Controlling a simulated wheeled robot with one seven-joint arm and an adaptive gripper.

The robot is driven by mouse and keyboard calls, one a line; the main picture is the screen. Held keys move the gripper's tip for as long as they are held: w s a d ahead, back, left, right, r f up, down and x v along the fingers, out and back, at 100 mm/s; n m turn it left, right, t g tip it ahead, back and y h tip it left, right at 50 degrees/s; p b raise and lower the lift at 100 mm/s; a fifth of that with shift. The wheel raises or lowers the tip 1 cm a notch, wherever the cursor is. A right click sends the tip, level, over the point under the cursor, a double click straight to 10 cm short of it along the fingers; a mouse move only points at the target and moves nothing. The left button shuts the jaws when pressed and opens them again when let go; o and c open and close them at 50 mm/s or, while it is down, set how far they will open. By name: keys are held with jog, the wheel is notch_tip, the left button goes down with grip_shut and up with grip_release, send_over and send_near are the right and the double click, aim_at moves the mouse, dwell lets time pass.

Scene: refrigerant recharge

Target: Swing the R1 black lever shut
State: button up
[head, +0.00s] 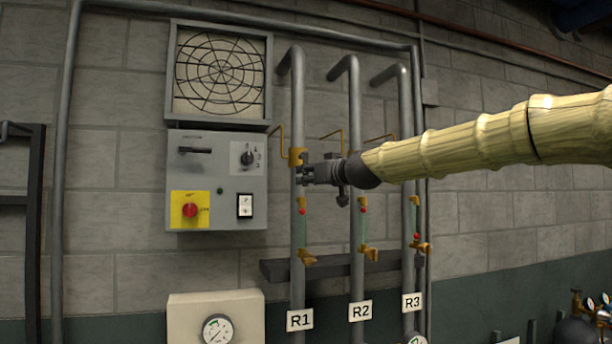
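The R1 pipe (297,230) is the leftmost of three grey vertical pipes and carries the R1 label (299,320) near its foot. A brass valve body (296,156) sits on it at mid height. My gripper (301,173) reaches in from the right, crosses in front of the R2 and R3 pipes, and has its fingertips at the R1 pipe just below this valve. I cannot make out a black lever on R1; the dark gripper covers that spot. Whether the fingers touch or hold anything is too small to tell.
The R2 pipe (356,230) and R3 pipe (407,210) stand close to the right. A grey control box (217,205) with a red button is left of R1, below a fan grille (219,75). A gauge box (180,308) is lower left. Gas cylinders (577,331) stand lower right.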

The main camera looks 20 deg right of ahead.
jog(key=shift+p+x, duration=0.5)
jog(key=shift+x, duration=0.85)
grip_shut()
